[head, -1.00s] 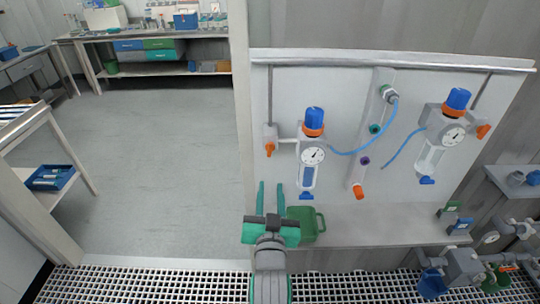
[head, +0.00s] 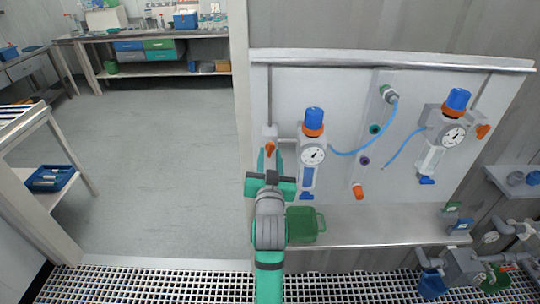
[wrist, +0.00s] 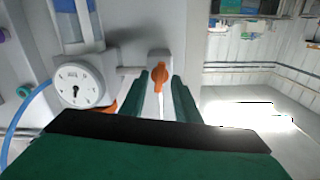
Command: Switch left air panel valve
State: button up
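The white air panel (head: 345,100) stands on the right side of the head view. Its left valve has an orange handle (head: 269,147) on a pale body, left of a gauge with a blue knob (head: 314,118). In the wrist view the orange handle (wrist: 160,77) lies between the two green fingers of my gripper (wrist: 161,90). The fingers are apart, with a visible space on either side of the handle. In the head view my gripper (head: 270,160) is just below the handle. I cannot tell whether the fingers touch it.
A right gauge unit (head: 453,134) with another orange valve (head: 483,131) is on the same panel. A blue hose (head: 375,143) crosses between the units. A green container (head: 302,224) stands on the ledge (head: 370,220) beside my arm. Open floor (head: 160,150) lies to the left.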

jog(key=shift+w, duration=0.4)
jog(key=shift+c, duration=0.2)
grip_shut()
